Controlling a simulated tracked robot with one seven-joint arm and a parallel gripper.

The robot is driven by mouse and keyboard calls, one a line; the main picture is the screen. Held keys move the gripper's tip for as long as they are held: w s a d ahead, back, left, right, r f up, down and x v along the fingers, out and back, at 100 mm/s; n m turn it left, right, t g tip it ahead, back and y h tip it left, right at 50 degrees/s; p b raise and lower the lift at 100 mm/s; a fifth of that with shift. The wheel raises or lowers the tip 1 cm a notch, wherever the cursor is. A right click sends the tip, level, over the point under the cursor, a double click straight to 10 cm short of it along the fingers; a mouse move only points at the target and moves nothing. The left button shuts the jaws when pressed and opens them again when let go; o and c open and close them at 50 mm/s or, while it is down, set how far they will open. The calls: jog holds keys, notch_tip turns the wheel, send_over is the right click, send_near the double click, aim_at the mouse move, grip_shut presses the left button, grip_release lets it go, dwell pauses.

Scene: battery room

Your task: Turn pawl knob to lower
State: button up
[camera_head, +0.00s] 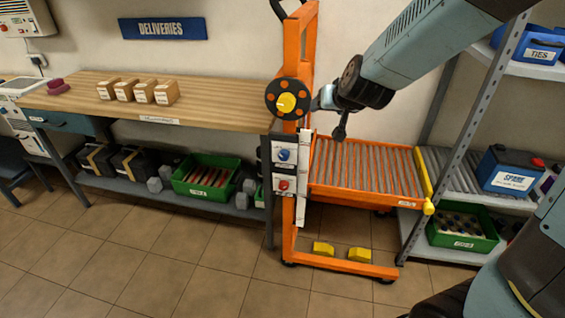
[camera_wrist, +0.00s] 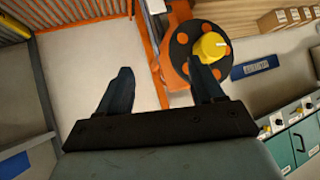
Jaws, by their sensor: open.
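A yellow knob (camera_head: 286,103) sits in the middle of a black disc with orange dots, on the left post of the orange lift frame (camera_head: 294,45). I take it to be the pawl knob. In the wrist view the knob (camera_wrist: 212,46) is at upper right. My gripper (camera_head: 329,112) is open and empty, just right of the disc in the head view. In the wrist view its right finger overlaps the disc beside the knob, and its left finger is over pale wall; whether that right finger touches is unclear. The gripper (camera_wrist: 160,67) does not surround the knob.
Below the disc are a blue knob (camera_head: 284,155) and a red knob (camera_head: 283,185) on panels. The lift's roller deck (camera_head: 366,168) is empty, beside a metal shelf (camera_head: 465,125) at right. A wooden bench (camera_head: 215,105) with several small boxes stands left.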

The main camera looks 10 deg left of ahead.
jog(key=w+a+f+t, duration=0.2)
jog(key=w+a+f, duration=0.1)
jog(key=a+f, duration=0.35)
jog(key=n+t+h, duration=0.2)
jog(key=t+h, duration=0.1)
jog(key=h, duration=0.1)
send_near(283, 158)
jog(key=r, duration=0.2)
jog(key=s+f+n+t+h, duration=0.1)
jog(key=s+f+n+t, duration=0.2)
jog(key=s+f, duration=0.25)
jog(key=w, duration=1.3)
jog(key=shift+d+r, duration=0.2)
jog(key=shift+r, duration=0.1)
jog(key=c, duration=1.1)
